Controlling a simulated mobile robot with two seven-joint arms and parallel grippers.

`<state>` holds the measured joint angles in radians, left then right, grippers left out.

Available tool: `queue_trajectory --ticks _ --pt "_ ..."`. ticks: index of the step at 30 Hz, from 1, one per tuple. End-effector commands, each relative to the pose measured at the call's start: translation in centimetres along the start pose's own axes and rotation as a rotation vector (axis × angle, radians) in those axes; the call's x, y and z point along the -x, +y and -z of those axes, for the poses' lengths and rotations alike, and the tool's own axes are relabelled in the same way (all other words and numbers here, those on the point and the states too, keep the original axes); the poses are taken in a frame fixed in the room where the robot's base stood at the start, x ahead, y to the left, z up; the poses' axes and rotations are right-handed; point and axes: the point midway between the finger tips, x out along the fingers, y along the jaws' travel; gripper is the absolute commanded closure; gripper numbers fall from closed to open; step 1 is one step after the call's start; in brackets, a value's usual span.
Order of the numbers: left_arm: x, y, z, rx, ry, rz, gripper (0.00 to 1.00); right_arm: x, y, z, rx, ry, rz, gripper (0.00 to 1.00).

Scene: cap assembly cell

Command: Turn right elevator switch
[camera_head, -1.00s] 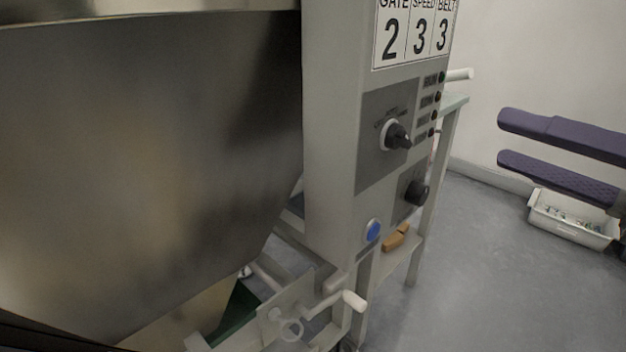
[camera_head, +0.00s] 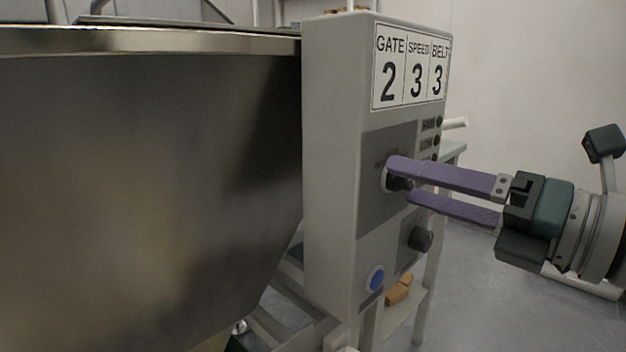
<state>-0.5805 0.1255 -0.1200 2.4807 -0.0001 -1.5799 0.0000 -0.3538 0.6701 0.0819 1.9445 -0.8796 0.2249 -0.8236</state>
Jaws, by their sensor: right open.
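The grey control box (camera_head: 335,150) stands upright in the middle of the head view. Its dark panel carries a black rotary switch (camera_head: 397,184) on a pale round base, and a second black knob (camera_head: 420,238) sits lower on the box. My right gripper (camera_head: 399,180) comes in from the right with its two purple fingers apart. The fingertips are at the upper switch and partly cover it; I cannot tell whether they touch it. My left gripper does not show.
A sign (camera_head: 411,68) reads GATE 2, SPEED 3, BELT 3. A blue button (camera_head: 375,278) is low on the box. A large metal hopper (camera_head: 150,180) fills the left side. Orange-brown pieces (camera_head: 399,290) lie on a stand behind. Open floor shows at right.

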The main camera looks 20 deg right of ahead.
Motion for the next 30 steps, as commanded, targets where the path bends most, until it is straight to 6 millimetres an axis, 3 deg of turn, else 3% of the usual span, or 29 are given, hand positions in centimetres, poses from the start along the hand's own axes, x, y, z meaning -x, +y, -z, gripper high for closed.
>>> queue_trajectory --ticks 7,25,30 --pt "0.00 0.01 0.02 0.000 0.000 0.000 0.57 -0.04 -0.01 0.01 -0.001 0.000 0.000 0.33" --pt "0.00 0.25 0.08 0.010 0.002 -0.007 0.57 -0.02 0.00 0.01 -0.001 0.000 0.000 1.00" --pt "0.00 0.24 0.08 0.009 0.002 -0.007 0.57 -0.02 0.00 0.01 -0.001 0.000 0.000 1.00"
